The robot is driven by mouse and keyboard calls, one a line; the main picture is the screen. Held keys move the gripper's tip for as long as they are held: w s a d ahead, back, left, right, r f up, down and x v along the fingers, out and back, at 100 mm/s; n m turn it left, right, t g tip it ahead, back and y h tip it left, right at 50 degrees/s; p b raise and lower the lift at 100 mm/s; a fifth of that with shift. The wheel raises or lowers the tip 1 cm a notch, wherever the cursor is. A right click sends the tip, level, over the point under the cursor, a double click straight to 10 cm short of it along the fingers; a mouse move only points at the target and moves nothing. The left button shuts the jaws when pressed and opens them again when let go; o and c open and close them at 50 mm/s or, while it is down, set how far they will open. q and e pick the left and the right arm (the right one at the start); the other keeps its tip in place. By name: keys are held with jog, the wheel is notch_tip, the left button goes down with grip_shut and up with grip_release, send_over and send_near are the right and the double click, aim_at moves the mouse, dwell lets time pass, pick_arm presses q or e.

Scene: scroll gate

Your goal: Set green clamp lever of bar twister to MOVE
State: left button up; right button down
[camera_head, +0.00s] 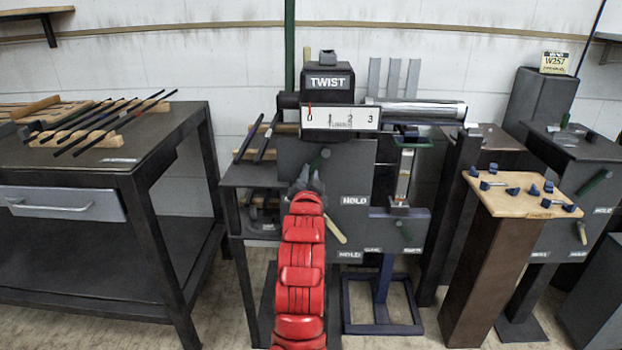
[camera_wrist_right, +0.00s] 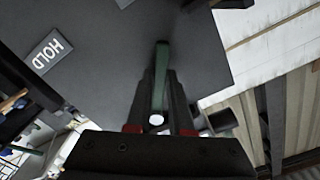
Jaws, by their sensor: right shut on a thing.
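The bar twister (camera_head: 327,82) stands in the middle of the head view, with a TWIST sign and a 0 to 3 scale (camera_head: 341,119). Its green clamp lever (camera_head: 321,157) is on the dark front panel (camera_head: 352,160), to the upper left of a HOLD label (camera_head: 354,200). My right gripper (camera_head: 311,174) is shut on this lever. In the right wrist view the green lever (camera_wrist_right: 162,75) lies between the two fingers (camera_wrist_right: 160,100), its pale end toward the palm. No MOVE label is readable. My left gripper is not in view.
A cream-coloured lever (camera_head: 335,229) hangs just right of my red arm. A blue stand (camera_head: 398,222) with its own green lever is to the right. A workbench (camera_head: 100,165) with several bars stands left, a wooden-topped pedestal (camera_head: 505,198) right.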

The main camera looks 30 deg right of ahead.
jog(key=c, duration=0.8)
grip_release()
jog(key=shift+a, duration=0.1)
jog(key=p+v, duration=1.1)
jog(key=v, duration=0.6)
jog(key=shift+s+p, duration=0.2)
jog(key=shift+p, duration=0.2)
